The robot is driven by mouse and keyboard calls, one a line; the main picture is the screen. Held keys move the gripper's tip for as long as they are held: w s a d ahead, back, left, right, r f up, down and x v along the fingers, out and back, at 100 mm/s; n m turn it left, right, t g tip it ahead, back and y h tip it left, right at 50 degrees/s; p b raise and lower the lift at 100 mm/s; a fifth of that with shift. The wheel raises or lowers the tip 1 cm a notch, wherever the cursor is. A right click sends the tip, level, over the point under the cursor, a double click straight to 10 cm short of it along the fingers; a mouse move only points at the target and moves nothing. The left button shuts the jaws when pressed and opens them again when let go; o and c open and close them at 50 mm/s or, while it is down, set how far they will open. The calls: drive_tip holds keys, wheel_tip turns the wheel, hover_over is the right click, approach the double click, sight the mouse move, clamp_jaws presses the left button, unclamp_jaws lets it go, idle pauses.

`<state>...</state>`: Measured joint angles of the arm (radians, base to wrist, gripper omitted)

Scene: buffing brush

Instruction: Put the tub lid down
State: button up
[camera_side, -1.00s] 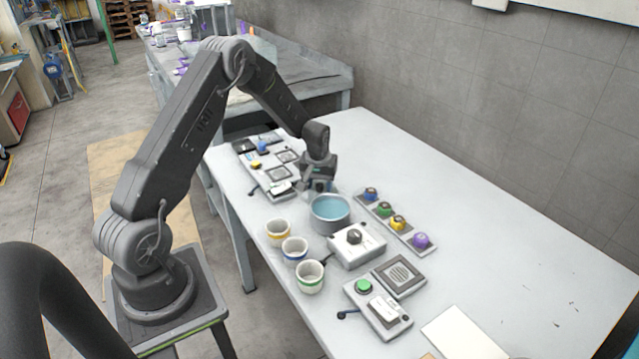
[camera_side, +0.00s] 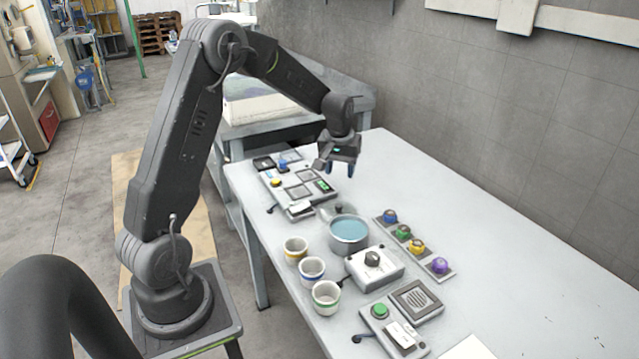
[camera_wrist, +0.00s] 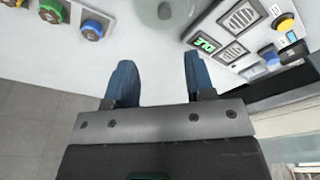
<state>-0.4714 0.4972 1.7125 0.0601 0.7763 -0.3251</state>
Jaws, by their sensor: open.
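The tub (camera_side: 349,236) is a round grey pot with blue contents, standing uncovered on the table.
Several coloured knobs (camera_side: 417,248) sit on a strip right of the tub. A white box with a dark dial (camera_side: 374,268) and three cups (camera_side: 311,271) stand in front. A panel with a green display (camera_side: 300,187) lies behind left. The table's right side is clear.

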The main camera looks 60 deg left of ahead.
drive_tip(key=s+d+r+m+t, duration=0.1)
drive_tip(key=s+d+r+m, duration=0.3)
drive_tip(key=d+r, duration=0.5)
drive_tip(key=s+d+r+m+t, duration=0.1)
drive_tip(key=s+d+r+m, duration=0.1)
drive_tip(key=s+d, duration=0.5)
drive_tip(key=s+d+r+m+t+h, duration=0.1)
drive_tip(key=s+d+r+m+t, duration=0.1)
drive_tip(key=s+d, duration=0.5)
drive_tip(key=s+r, duration=0.1)
drive_tip(key=s, duration=0.5)
drive_tip(key=shift+r+m, duration=0.25)
drive_tip(key=shift+m, duration=0.05)
